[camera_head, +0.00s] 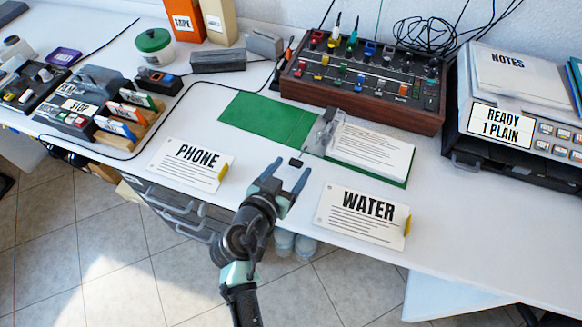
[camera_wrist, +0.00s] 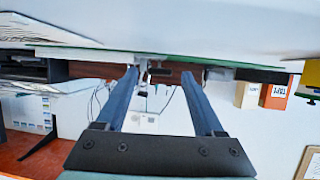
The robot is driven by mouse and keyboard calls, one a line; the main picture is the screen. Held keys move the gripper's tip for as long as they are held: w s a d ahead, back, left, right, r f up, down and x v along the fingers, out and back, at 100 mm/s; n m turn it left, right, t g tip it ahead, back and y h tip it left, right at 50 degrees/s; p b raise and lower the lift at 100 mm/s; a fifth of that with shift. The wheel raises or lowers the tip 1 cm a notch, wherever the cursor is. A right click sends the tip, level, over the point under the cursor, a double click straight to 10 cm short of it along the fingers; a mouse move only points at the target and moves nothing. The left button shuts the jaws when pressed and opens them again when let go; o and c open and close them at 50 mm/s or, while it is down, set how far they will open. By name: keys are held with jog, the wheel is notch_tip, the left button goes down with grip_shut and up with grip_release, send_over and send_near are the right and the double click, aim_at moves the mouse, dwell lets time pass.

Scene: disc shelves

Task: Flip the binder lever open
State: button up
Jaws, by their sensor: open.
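An open green binder (camera_head: 254,119) lies on the white desk, with a white printed sheet (camera_head: 372,150) on its right half. Its metal ring mechanism (camera_head: 325,130) stands near the fold. In the wrist view the mechanism (camera_wrist: 143,80) and a dark tab (camera_wrist: 158,72) appear between my open fingers (camera_wrist: 160,73). Contact cannot be told.
A PHONE card (camera_head: 190,163) lies left of my gripper and a WATER card (camera_head: 362,214) lies to its right. A mixer with coloured knobs (camera_head: 362,82) stands behind the binder. A printer-like machine (camera_head: 500,130) is at right. Drawer handles (camera_head: 190,225) stick out below the desk edge.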

jog(key=shift+w+d+f, duration=0.1)
jog(key=shift+w+d, duration=0.05)
jog(key=shift+w, duration=0.15)
grip_shut()
dwell(1.3)
